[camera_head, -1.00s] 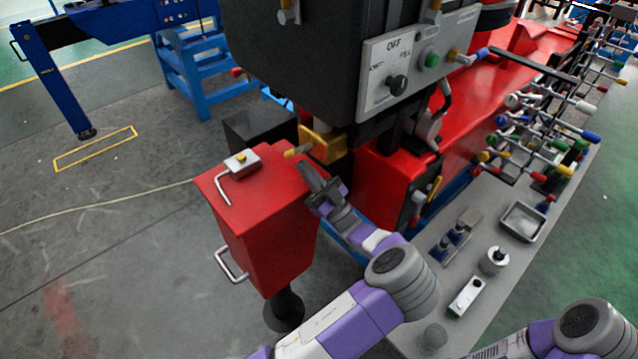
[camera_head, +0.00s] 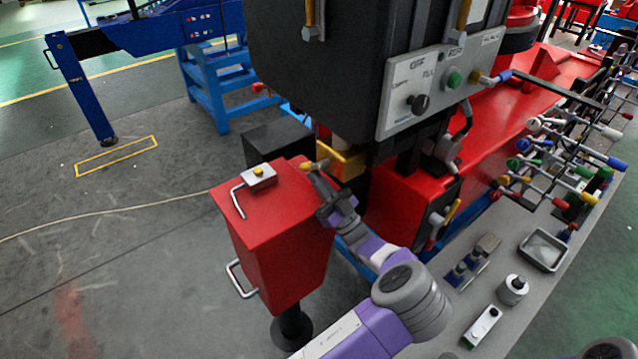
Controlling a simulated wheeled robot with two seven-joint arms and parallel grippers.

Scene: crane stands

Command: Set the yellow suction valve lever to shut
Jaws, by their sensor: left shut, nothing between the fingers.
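The yellow suction valve lever (camera_head: 315,165) juts out to the left from a yellow body (camera_head: 348,163) below the black machine housing, just behind the red box. My left gripper (camera_head: 314,176) is shut and empty. Its fingertips are right at the near side of the lever, over the back right edge of the red box. I cannot tell whether they touch the lever. The fingers and wrist hide part of the valve's lower side. My right gripper is not in view; only a bit of the right arm shows at the lower right corner.
The red box (camera_head: 285,245) with a bent handle stands close below my left gripper. A control panel (camera_head: 405,95) hangs above right. A grey bench (camera_head: 510,235) with small parts and a tray lies to the right. The floor at left is open.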

